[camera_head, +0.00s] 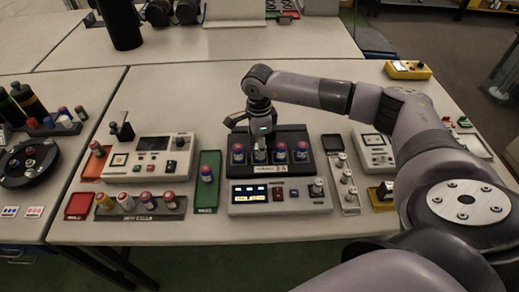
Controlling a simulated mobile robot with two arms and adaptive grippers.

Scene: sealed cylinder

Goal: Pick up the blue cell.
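Several small cylindrical cells with blue bodies and reddish tops stand upright in a row in a black rack (292,133). They include a far-left cell (238,155), a cell under my gripper (260,157), a third cell (280,153) and a right-end cell (301,153). Another blue cell (206,174) with a red top stands on a green tray (207,196). I cannot tell which one is the task's cell. My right gripper (260,146) points down over the second cell in the rack, hiding its top. Whether its fingers touch or grip it is too small to tell. My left gripper is out of view.
A grey device with a lit display (250,197) stands in front of the rack. Left are a white instrument (150,160) and a dark tray of cells (160,214). Right are a narrow rack (348,208) and a yellow box (408,69). The table's right back is mostly clear.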

